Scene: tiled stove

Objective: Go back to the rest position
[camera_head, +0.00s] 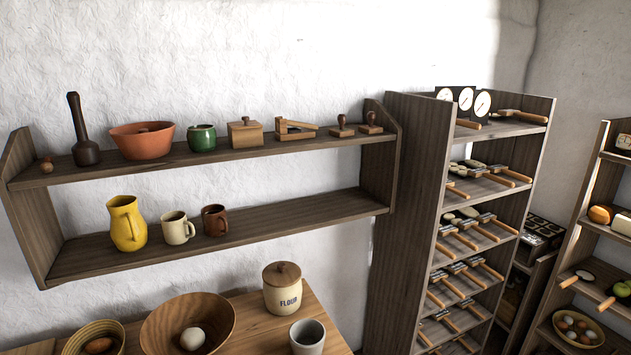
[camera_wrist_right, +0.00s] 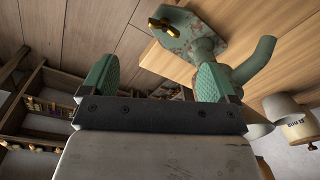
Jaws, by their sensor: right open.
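My right gripper (camera_wrist_right: 160,82) shows in the right wrist view with its two green ribbed fingers wide apart. It is open, and nothing is between the fingers. Neither gripper shows in the head view, and my left gripper is in no view. A worn green metal device (camera_wrist_right: 205,45) with a brass wing-shaped part (camera_wrist_right: 167,28) is beyond the right fingers, by the wooden table. I cannot tell how far it is from the fingers.
The wooden table (camera_head: 255,325) holds a flour jar (camera_head: 282,294), a grey cup (camera_head: 307,337) and bowls, including a large wooden bowl (camera_head: 160,325). A wall shelf (camera_head: 300,217) carries crockery. A tall rack (camera_head: 405,220) with several handled tools stands right.

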